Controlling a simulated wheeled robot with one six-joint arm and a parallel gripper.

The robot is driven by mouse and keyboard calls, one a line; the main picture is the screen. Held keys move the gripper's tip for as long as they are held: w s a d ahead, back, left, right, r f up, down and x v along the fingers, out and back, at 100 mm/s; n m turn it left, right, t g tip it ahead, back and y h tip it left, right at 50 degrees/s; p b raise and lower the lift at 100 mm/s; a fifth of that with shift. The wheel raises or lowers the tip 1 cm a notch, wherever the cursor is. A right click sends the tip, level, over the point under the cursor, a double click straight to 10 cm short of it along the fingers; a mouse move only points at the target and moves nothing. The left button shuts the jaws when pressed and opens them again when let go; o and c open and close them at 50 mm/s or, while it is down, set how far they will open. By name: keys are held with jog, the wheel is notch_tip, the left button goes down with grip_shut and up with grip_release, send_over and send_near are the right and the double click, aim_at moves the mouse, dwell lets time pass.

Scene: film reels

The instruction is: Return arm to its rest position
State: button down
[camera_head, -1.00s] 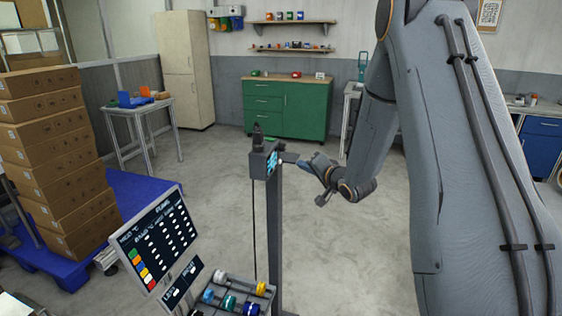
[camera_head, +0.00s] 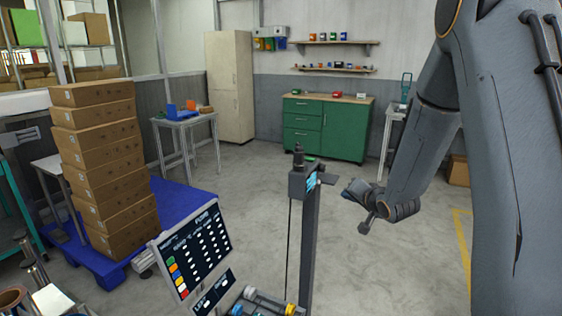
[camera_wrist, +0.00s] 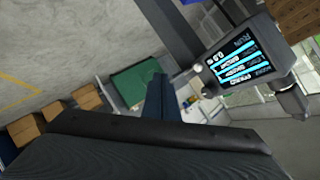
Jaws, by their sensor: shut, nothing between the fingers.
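My arm hangs at the right of the head view, bent at the elbow, with its wrist beside a dark post (camera_head: 305,240). My gripper (camera_head: 328,180) is small there and points left toward the post's top; its fingers look shut and empty. In the wrist view, the blue-grey gripper (camera_wrist: 160,98) reaches out past the dark wrist edge, with nothing seen held. The post's small lit screen (camera_wrist: 238,62) is close by on the right in that view. Whether the gripper touches the post cannot be told.
A sign panel (camera_head: 192,248) stands beside a tray with several reels, cut off at the bottom edge. Stacked cartons (camera_head: 105,165) stand on a blue pallet (camera_head: 180,200) at the left. A green cabinet (camera_head: 325,128) stands at the back. The floor between is clear.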

jog(key=s+a+n+g, duration=0.2)
jog(key=s+g, duration=0.1)
jog(key=s, duration=0.8)
jog(key=s+a+f+n+g+h, duration=0.1)
jog(key=s+a+n+g, duration=0.1)
jog(key=s, duration=0.9)
jog(key=s+a+n+g+h, duration=0.1)
jog(key=s+a+n+g, duration=0.2)
jog(key=s, duration=0.9)
jog(key=g, duration=0.3)
jog(key=shift+a+f, duration=0.35)
jog(key=shift+s, duration=0.1)
